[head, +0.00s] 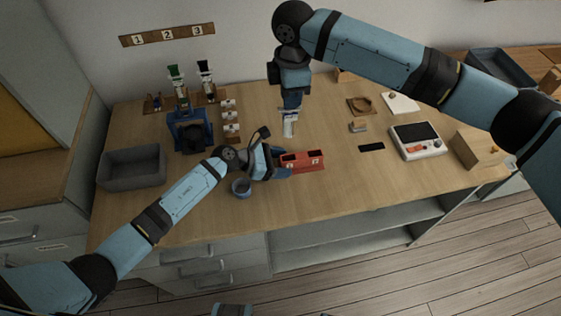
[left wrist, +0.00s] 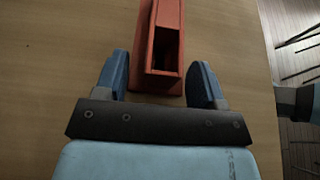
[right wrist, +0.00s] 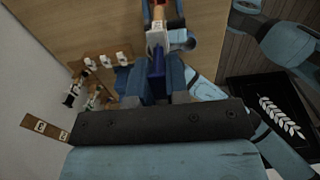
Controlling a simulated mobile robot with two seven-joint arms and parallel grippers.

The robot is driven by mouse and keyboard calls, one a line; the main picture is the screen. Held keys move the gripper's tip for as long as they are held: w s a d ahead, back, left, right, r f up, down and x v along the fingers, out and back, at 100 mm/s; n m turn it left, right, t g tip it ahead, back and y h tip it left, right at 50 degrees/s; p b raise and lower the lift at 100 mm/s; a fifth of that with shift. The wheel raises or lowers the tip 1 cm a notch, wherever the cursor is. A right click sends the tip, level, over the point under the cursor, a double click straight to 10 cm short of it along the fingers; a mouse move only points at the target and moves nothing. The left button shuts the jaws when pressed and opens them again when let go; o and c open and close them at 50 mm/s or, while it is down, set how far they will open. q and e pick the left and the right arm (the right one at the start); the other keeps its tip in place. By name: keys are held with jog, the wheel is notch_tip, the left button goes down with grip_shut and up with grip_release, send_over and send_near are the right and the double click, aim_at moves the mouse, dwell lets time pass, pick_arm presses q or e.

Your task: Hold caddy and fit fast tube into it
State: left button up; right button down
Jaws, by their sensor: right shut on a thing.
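My right gripper (head: 291,107) points down, above and behind the caddy. It is shut on a tube (head: 289,128) with a white label, which also shows in the right wrist view (right wrist: 157,38); the fingers hide part of it.
A blue stand (head: 188,132) and several tubes on wooden holders are behind. A black slab (head: 371,147), a white device (head: 416,141) and a wooden box (head: 477,148) are on the right.

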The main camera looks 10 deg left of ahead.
aim_at(290, 134)
jog(key=shift+f, duration=4.2)
jog(key=shift+f, duration=2.25)
jog(key=c, duration=1)
grip_release()
jog(key=shift+c, duration=0.2)
jog(key=shift+r, duration=0.1)
